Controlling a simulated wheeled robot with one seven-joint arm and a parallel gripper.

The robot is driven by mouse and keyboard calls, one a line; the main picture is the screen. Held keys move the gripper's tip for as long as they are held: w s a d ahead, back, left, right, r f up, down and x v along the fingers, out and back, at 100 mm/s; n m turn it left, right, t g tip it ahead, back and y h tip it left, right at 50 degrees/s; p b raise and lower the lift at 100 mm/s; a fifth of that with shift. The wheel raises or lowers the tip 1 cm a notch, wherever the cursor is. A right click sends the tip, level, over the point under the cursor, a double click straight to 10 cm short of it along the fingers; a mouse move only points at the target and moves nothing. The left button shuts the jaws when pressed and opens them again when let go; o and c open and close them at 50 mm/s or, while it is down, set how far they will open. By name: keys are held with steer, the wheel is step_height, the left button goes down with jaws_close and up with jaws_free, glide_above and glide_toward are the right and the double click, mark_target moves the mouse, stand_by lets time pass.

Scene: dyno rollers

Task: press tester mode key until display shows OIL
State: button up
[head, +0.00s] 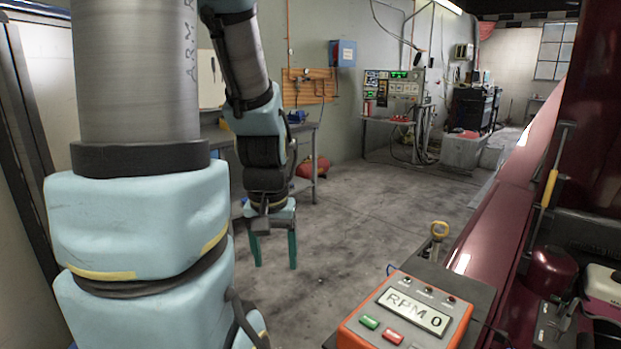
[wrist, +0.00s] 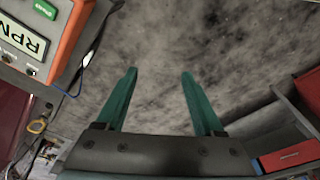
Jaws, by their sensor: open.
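The tester (head: 406,313) is an orange box with a grey face at the lower right of the head view. Its display (head: 413,311) reads "RPM 0". Below the display are a green key (head: 369,322) and a red key (head: 392,336); I cannot read their labels here. Part of the tester (wrist: 40,40) shows at the upper left of the wrist view, with its display (wrist: 22,38) partly cut off. My gripper (head: 272,259) hangs over the floor, left of the tester and apart from it. Its green fingers (wrist: 158,75) are open with nothing between them.
The tester rests on a dark surface (head: 455,277) beside a dark red car body (head: 500,215). A yellow-handled item (head: 439,231) stands just behind the tester. A workbench (head: 305,150) is behind my arm. The concrete floor (head: 370,215) between is clear.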

jaws_close()
stand_by(0.3)
stand_by(1.0)
